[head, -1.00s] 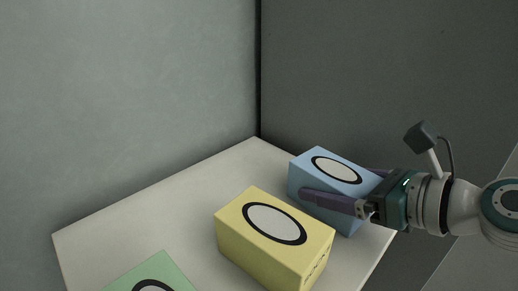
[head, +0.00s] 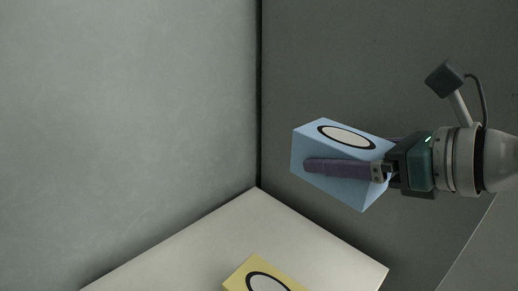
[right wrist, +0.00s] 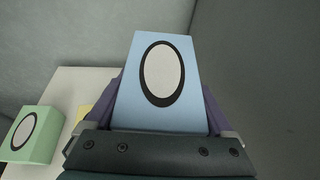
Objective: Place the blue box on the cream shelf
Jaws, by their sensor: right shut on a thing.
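The blue box (head: 340,185) has a white oval with a black rim on its top. My right gripper (head: 350,168) is shut on it, with purple fingers along its two sides, and holds it up above the cream surface (head: 300,228). In the right wrist view the blue box (right wrist: 185,110) fills the middle, between the fingers. I cannot tell from these frames whether the cream surface is the cream shelf. My left gripper is not in view.
A yellow box (head: 240,275) stands on the cream surface at the bottom of the head view. A green box (right wrist: 38,140) shows at the left of the right wrist view. Grey walls (head: 130,120) meet in a corner behind the surface.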

